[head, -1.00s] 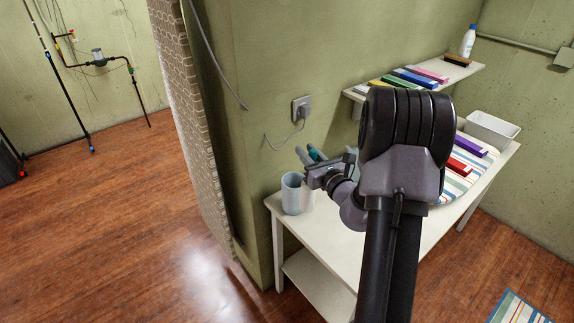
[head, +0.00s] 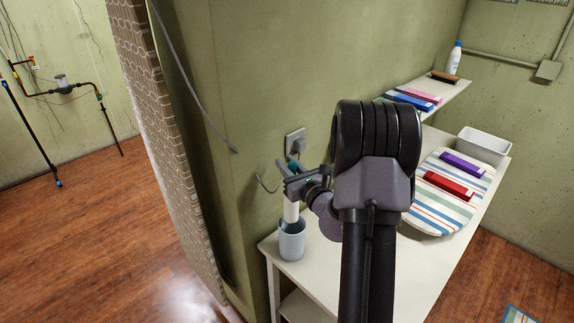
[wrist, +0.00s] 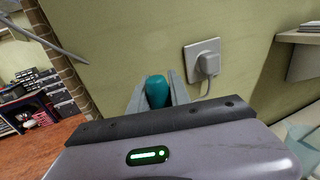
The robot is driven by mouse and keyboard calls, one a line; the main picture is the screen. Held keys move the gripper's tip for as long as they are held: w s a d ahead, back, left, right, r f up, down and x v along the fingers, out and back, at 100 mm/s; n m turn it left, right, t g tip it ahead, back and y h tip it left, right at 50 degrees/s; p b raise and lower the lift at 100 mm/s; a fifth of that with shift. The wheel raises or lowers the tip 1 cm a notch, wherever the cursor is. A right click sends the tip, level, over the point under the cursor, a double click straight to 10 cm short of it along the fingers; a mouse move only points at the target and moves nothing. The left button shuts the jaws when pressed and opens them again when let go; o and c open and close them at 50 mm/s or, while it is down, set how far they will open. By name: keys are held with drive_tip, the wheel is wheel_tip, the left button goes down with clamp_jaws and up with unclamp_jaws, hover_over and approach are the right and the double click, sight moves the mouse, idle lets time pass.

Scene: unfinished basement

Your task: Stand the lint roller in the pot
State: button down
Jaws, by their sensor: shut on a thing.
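The lint roller has a teal handle (wrist: 156,92) and a white roller (head: 291,211). My gripper (head: 293,180) is shut on the handle, above the pot. The roller hangs close to upright, white end down. The pale grey-blue pot (head: 291,245) stands upright near the left end of the white table (head: 330,265). The roller's lower end shows at the pot's mouth; how far inside it is, I cannot tell. In the wrist view the handle shows between my two grey fingers, and the pot is hidden.
A wall socket with a plug (head: 295,143) and hanging cable is close behind my gripper. To the right are a striped ironing board (head: 440,215) with a red (head: 449,185) and a purple item (head: 462,164), a white bin (head: 483,146) and a wall shelf (head: 447,102).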

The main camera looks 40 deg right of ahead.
drive_tip(key=shift+s+f, duration=0.25)
drive_tip(key=shift+f, duration=0.05)
drive_tip(key=shift+a+f+b, duration=0.1)
drive_tip(key=shift+f+b, duration=0.25)
drive_tip(key=shift+b, duration=0.15)
wheel_tip(320, 180, down, 13)
drive_tip(key=b, duration=1)
drive_tip(key=shift+r, duration=0.1)
drive_tip(key=c, duration=1.1)
unclamp_jaws()
